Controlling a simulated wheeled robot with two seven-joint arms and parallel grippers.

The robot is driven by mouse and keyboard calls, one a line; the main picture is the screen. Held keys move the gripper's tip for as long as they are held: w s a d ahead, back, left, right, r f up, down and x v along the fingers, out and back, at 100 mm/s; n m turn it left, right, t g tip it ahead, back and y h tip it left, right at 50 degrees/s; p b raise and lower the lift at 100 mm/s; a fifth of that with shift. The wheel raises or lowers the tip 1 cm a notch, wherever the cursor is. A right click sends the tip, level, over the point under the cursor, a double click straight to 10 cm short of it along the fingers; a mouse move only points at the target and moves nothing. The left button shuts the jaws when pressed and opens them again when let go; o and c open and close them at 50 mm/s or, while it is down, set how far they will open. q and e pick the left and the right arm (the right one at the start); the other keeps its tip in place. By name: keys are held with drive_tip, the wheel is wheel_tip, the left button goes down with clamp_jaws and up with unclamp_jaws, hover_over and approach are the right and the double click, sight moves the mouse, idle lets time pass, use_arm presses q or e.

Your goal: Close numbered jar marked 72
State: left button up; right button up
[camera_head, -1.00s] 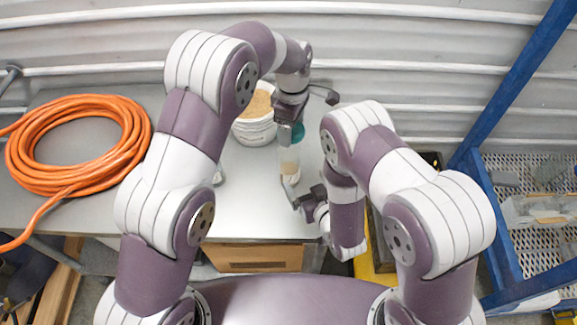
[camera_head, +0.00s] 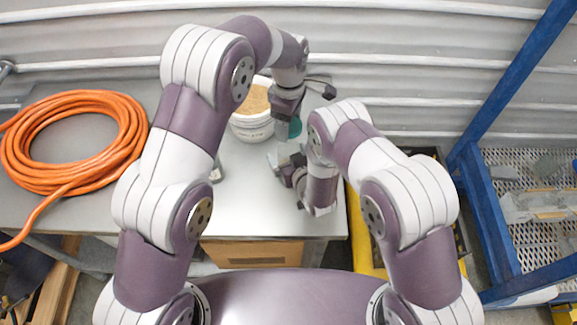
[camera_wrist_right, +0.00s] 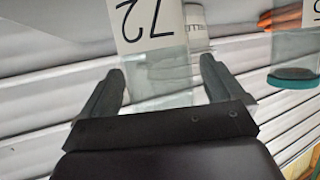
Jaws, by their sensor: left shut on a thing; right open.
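A clear glass jar (camera_head: 285,152) stands on the grey table in the head view. In the right wrist view it shows upside down, with a white label marked 72 (camera_wrist_right: 152,22). My right gripper (camera_wrist_right: 160,85) is open, its fingers on either side of the lower picture part of this jar; contact is not clear. It also shows in the head view (camera_head: 284,165) beside the jar. My left gripper (camera_head: 290,112) is above the jar, shut on a teal lid (camera_head: 295,128). Whether the lid touches the jar cannot be told.
A white tub of tan grains (camera_head: 252,125) stands behind the jar. Another glass jar with a teal lid (camera_wrist_right: 293,78) shows in the right wrist view. An orange cable coil (camera_head: 70,145) lies on the left. A blue rack (camera_head: 490,225) stands right. The table front is clear.

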use_arm(q)
drive_tip(key=shift+s, duration=0.15)
use_arm(e)
drive_tip(key=shift+s+r, duration=0.1)
drive_tip(key=shift+s, duration=0.05)
drive_tip(key=c, duration=1.5)
use_arm(q)
drive_tip(key=shift+f, duration=2.45)
drive_tip(key=shift+f, duration=0.9)
drive_tip(key=shift+f, duration=0.55)
use_arm(e)
clamp_jaws()
use_arm(q)
drive_tip(key=m, duration=1.6)
